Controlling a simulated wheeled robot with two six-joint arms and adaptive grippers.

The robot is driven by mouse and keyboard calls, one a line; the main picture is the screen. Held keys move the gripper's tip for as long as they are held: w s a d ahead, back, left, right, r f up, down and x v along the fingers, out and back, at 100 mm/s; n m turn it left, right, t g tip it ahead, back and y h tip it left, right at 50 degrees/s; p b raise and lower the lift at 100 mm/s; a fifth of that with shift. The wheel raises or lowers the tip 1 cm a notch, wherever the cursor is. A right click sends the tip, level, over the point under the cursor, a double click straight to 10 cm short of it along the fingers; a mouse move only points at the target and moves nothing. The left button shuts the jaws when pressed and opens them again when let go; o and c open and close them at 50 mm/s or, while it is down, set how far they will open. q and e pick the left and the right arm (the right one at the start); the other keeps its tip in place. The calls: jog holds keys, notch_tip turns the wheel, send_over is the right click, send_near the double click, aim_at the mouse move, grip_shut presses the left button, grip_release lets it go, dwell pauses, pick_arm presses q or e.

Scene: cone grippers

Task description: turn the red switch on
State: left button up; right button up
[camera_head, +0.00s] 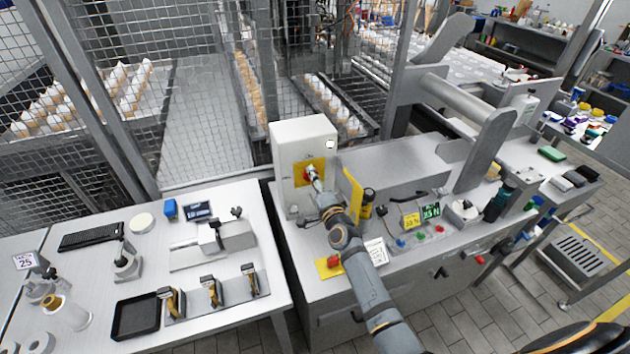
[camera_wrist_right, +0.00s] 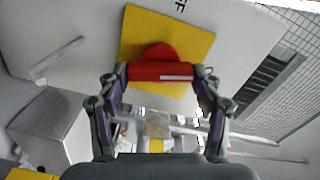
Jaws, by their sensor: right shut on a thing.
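The red switch (camera_wrist_right: 160,68) is a rotary handle on a square yellow plate (camera_wrist_right: 190,35) in the right wrist view. Its bar lies level across that picture, with a white mark toward its right end. The letters "FF" show above the plate. In the head view the yellow plate (camera_head: 301,168) is on the front of a white box (camera_head: 302,137). My right gripper (camera_wrist_right: 161,74) is shut on the switch, with one finger at each end of the bar. In the head view the right gripper (camera_head: 313,180) partly hides the switch. My left gripper is not in view.
A red knob on a yellow base (camera_head: 328,266) and colored buttons (camera_head: 420,236) are nearer the front. A wire fence (camera_head: 200,90) stands behind. A white table (camera_head: 90,290) is left.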

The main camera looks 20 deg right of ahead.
jog(key=shift+f+m, duration=0.1)
jog(key=shift+m, duration=1.4)
jog(key=o, duration=1.2)
jog(key=shift+c, duration=0.2)
jog(key=s, duration=1.2)
jog(key=shift+d, duration=0.2)
